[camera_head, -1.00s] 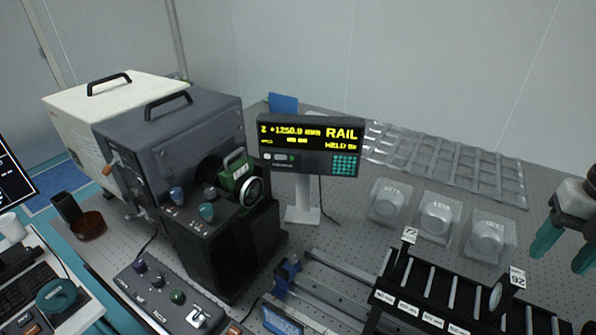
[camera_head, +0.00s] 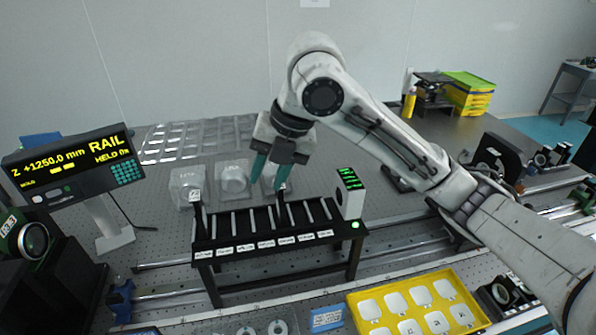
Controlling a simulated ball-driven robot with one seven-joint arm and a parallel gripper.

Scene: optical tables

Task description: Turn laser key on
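I cannot make out a laser key in the current view. At the left edge, part of a dark device with a round lens (camera_head: 35,240) and a green label shows; the rest of it is cut off by the frame. My gripper (camera_head: 270,184) hangs pointing down over the back of a black slotted rack (camera_head: 205,245), in front of the clear packets. Its two teal fingers are apart, and I see nothing held between them. My white arm reaches in from the lower right.
A RAIL display (camera_head: 72,165) stands on a white post at left. Clear packets (camera_head: 187,186) and a clear tray (camera_head: 195,140) lie behind the rack. A yellow tray (camera_head: 355,312) is at front, with rails around. Yellow-green boxes (camera_head: 468,92) sit far right.

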